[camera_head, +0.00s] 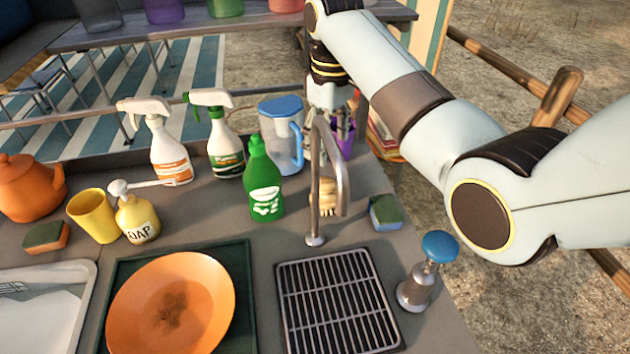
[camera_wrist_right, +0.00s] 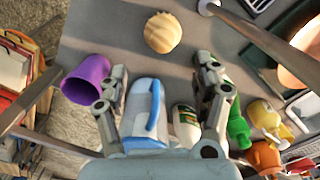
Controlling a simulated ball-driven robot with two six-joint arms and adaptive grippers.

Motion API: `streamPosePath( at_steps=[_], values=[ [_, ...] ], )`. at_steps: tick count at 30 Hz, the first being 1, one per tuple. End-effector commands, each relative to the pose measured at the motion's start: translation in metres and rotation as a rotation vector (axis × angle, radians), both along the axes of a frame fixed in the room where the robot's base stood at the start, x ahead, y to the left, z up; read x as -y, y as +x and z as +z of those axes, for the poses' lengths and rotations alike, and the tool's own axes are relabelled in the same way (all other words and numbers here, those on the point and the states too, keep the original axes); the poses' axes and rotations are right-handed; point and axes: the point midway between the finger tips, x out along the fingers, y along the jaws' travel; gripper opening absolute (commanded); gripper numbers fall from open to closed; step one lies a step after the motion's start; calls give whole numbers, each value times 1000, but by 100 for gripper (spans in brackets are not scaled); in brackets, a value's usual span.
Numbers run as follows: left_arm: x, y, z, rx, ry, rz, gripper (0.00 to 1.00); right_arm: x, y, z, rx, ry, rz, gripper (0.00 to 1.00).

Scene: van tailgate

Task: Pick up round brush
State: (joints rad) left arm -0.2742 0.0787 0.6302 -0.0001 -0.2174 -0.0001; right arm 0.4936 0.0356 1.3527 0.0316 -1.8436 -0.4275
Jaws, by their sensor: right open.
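The round brush, tan with pale bristles (camera_head: 328,200), stands on the counter behind the metal faucet, which partly hides it. In the right wrist view the brush (camera_wrist_right: 162,32) shows from above as a tan, ridged round top, beyond the fingertips. My right gripper (camera_head: 330,130) points down above and behind the brush, between the blue-lidded pitcher and the purple cup. In the right wrist view the gripper (camera_wrist_right: 161,76) has its two fingers wide apart with nothing between the tips. My left gripper is not in view.
The faucet (camera_head: 340,178) arches in front of the brush. The pitcher (camera_head: 281,130) and green bottle (camera_head: 263,180) stand left of it, the purple cup (camera_wrist_right: 86,80) behind. A blue-green sponge (camera_head: 386,213) lies to the right. A blue-topped dispenser (camera_head: 418,285) stands at the front right.

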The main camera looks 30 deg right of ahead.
Motion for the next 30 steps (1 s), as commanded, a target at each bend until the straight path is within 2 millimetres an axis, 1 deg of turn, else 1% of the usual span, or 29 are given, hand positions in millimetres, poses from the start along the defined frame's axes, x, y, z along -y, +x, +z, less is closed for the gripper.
streamPosePath(
  at_steps=[4, 7, 9, 12, 14, 17, 22, 25, 30],
  values=[
    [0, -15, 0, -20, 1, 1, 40, -1, -2, -22, -6, 2, 1, 66],
    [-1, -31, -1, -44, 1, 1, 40, -1, -1, -38, -5, 1, 1, 66],
    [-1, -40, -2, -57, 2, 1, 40, -1, -1, -47, -4, 2, 0, 66],
    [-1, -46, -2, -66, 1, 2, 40, -1, -1, -54, -2, 1, 0, 66],
    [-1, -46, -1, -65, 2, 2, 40, -2, -1, -59, -4, 2, 1, 66],
    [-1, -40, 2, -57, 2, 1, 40, -4, -2, -73, -4, 2, 1, 66],
    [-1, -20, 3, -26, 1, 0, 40, -5, -1, -100, -4, 2, 1, 66],
    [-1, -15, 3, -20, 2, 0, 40, -5, -1, -106, -3, 1, 1, 66],
    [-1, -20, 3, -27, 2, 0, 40, -5, -1, -107, -1, 1, 0, 66]
  ],
)
